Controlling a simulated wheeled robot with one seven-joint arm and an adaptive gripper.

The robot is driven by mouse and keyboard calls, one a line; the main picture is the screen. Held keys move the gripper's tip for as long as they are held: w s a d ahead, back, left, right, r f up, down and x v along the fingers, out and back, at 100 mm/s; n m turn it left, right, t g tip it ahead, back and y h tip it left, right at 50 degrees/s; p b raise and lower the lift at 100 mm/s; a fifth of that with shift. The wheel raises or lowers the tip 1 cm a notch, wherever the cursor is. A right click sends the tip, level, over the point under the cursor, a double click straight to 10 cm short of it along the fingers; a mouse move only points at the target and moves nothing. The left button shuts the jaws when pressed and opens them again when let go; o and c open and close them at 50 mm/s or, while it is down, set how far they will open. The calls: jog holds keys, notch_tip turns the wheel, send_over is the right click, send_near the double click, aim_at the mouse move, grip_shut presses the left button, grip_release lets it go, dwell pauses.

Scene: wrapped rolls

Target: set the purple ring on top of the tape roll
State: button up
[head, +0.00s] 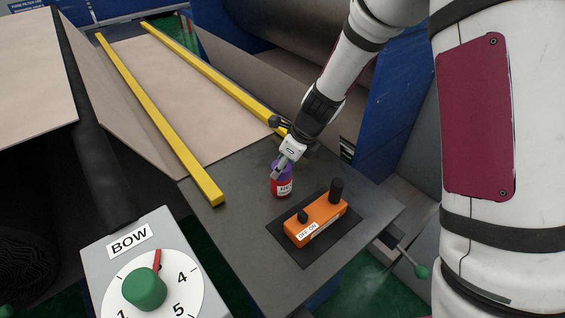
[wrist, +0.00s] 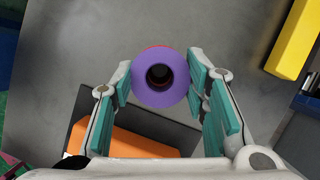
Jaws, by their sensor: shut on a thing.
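The purple ring (wrist: 141,88) is between the two fingers of my gripper (wrist: 160,84), which is shut on it. In the head view the purple ring (head: 278,164) shows partly behind my gripper (head: 281,168). The red tape roll (head: 282,188) stands upright on the grey table, with a white label on its side. The ring is directly over the roll, very close to it or touching; I cannot tell which. In the wrist view the ring hides most of the tape roll (wrist: 157,47), and only a thin red edge shows past it.
An orange block (head: 316,227) with black knobs sits on a dark mat (head: 345,241) just in front of the roll. Yellow rails (head: 160,118) run along the beige sheet at the back left. A grey box with a green dial (head: 144,289) is at front left. Bare table (head: 235,220) lies left of the roll.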

jog(key=o, duration=1.2)
jog(key=shift+o, duration=0.2)
jog(key=v, duration=1.3)
jog(key=shift+a+r+p, duration=0.2)
jog(key=shift+r+p, duration=0.05)
jog(key=shift+p, duration=0.2)
jog(key=s+d+r+n+t+h, duration=0.1)
jog(key=s+d+r+n, duration=0.3)
jog(key=s+r+n, duration=0.75)
jog(key=s+d+r+n+t+h, duration=0.1)
jog(key=s+d+r+n, duration=0.1)
jog(key=s+n, duration=0.4)
jog(key=s+d+r+n+h, duration=0.1)
jog(key=s+d+r+n, duration=0.1)
jog(key=s+d+n, duration=0.2)
jog(key=shift+s+d+n+t+h, duration=0.25)
jog(key=shift+s+n+t+h, duration=0.15)
jog(key=shift+s+n, duration=1.4)
